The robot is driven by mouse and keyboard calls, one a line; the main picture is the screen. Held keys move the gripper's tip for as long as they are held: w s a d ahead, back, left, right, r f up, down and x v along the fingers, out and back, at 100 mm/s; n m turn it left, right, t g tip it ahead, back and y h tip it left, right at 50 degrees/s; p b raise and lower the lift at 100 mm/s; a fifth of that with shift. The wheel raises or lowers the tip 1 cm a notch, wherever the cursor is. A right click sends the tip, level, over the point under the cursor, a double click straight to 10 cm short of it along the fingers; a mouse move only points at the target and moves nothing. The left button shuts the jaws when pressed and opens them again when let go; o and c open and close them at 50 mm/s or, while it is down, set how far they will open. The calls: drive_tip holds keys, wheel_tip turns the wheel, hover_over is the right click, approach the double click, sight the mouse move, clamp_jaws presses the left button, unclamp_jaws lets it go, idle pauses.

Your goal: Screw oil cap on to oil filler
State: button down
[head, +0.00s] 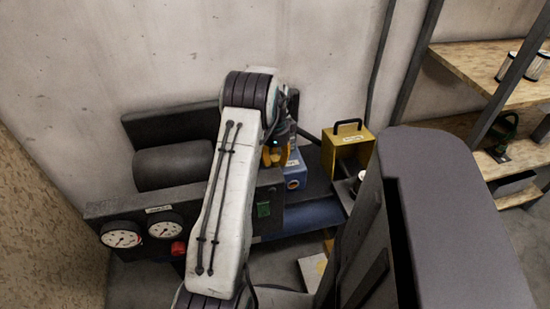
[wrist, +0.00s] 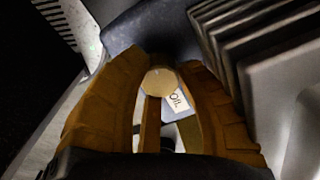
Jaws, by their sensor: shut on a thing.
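My gripper (head: 275,156) is behind my arm in the head view, low over a blue housing (head: 295,170) beside the dark machine. In the wrist view its orange-brown fingers (wrist: 161,82) close around a round, pale tan cap (wrist: 160,80), which I take to be the oil cap. A white label reading "OIL" (wrist: 177,101) on a bluish surface shows just beyond and right of the cap. The oil filler's opening is not visible. I cannot tell whether the cap touches the filler. The cap is hidden in the head view.
The machine's front panel has gauges (head: 122,233), a red knob (head: 178,248) and a green switch (head: 264,210). A yellow box (head: 347,150) with a black handle stands to the right. Wooden shelves (head: 480,65) with jars are at the far right. A pale wall stands close behind.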

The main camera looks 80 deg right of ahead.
drive_tip(key=m, duration=0.6)
drive_tip(key=c, duration=0.8)
unclamp_jaws()
drive_tip(key=shift+c, duration=0.2)
drive_tip(key=shift+c, duration=0.9)
